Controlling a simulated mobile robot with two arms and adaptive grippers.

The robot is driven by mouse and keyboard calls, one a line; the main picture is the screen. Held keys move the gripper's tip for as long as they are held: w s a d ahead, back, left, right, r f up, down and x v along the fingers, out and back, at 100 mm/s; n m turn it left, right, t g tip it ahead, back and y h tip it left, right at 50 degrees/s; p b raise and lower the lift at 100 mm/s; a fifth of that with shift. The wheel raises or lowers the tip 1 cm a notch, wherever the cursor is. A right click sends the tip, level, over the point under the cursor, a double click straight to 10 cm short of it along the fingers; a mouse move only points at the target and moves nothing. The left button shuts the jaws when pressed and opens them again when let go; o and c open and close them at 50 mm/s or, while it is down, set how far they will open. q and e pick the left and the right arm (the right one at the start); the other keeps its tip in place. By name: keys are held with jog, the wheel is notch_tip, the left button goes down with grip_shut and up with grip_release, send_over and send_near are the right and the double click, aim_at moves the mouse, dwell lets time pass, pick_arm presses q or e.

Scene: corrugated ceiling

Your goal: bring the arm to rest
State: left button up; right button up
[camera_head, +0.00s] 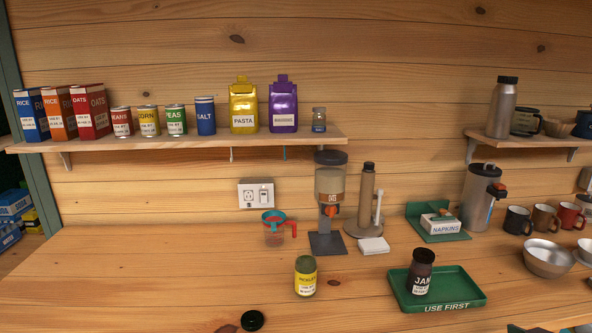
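Neither of my grippers shows clearly in the head view, and I see no arm over the counter. A dark jar labelled JAM (421,272) stands upright in the green tray marked USE FIRST (471,297) at the front right. A jar with a yellow label and olive lid (305,276) stands upright on the wooden counter (150,270), left of the tray. A round black lid-like piece (253,320) lies near the front edge of the picture. A dark shape (520,328) is cut off at the bottom right; I cannot tell what it is.
A dispenser (330,190), measuring cup (274,232), napkin box (440,224), large flask (480,198), mugs (544,218) and metal bowl (549,258) stand behind. Boxes, cans and bags fill the left shelf (200,140); a bottle (502,108) stands on the right shelf. The counter's left part is clear.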

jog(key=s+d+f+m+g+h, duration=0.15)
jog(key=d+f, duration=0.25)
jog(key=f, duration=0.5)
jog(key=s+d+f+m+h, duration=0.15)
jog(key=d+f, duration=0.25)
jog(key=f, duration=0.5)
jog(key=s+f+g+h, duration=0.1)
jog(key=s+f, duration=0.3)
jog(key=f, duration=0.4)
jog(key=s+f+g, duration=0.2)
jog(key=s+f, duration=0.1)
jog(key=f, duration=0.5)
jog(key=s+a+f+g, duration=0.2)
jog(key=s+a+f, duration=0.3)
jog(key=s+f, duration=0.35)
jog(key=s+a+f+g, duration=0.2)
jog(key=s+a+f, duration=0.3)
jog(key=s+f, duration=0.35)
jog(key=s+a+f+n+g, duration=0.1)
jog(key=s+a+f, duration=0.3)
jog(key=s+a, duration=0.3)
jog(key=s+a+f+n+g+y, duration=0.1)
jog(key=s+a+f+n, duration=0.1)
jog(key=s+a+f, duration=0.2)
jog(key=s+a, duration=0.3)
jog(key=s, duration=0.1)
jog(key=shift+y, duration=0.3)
